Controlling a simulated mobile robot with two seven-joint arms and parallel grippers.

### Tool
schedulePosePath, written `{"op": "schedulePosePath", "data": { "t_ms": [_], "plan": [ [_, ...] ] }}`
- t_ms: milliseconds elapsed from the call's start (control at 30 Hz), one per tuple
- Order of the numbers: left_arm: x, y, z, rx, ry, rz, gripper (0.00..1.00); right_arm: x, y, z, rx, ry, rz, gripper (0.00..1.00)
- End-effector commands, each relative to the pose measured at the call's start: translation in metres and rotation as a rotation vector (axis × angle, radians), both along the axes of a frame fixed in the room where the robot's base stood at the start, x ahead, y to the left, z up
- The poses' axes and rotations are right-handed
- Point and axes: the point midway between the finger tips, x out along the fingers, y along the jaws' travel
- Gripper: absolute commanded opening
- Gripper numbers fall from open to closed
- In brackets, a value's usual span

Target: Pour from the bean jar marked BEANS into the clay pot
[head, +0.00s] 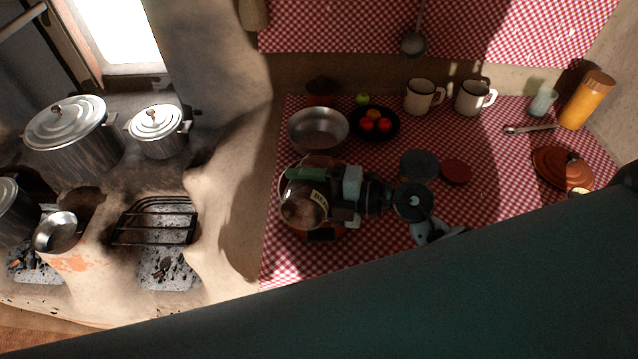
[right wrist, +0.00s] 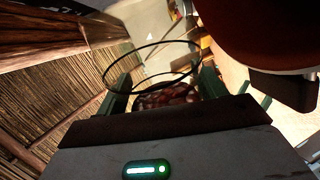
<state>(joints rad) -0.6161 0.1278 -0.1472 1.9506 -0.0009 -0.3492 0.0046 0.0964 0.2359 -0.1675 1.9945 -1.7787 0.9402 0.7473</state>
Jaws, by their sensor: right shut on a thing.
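My right gripper (head: 325,197) is shut on the glass bean jar (head: 301,211), whose pale label shows part of the marking. The jar is tilted, and brown beans (right wrist: 172,96) show inside it in the right wrist view, behind its dark ring-shaped rim (right wrist: 108,82). The clay pot (head: 318,160) is under the jar and gripper, mostly hidden in the head view. A large orange-brown rounded surface, seemingly the pot (right wrist: 262,32), fills the upper right of the right wrist view. I cannot see beans falling. My left gripper is not in view.
On the checked cloth are a metal bowl (head: 318,124), a dark fruit plate (head: 390,132), a blue-grey disc (head: 418,165), a red disc (head: 456,172) and two mugs (head: 419,97). A terracotta lidded dish (head: 562,170) sits right. The stove with pots (head: 70,145) is left.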

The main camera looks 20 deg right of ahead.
Motion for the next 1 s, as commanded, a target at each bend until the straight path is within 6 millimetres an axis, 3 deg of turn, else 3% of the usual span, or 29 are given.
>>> {"op": "schedulePosePath", "data": {
  "t_ms": [1000],
  "plan": [
    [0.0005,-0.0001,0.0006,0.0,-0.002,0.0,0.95,0.006,-0.0032,0.01,0.062,0.104,0.0,0.37]
  ]
}}
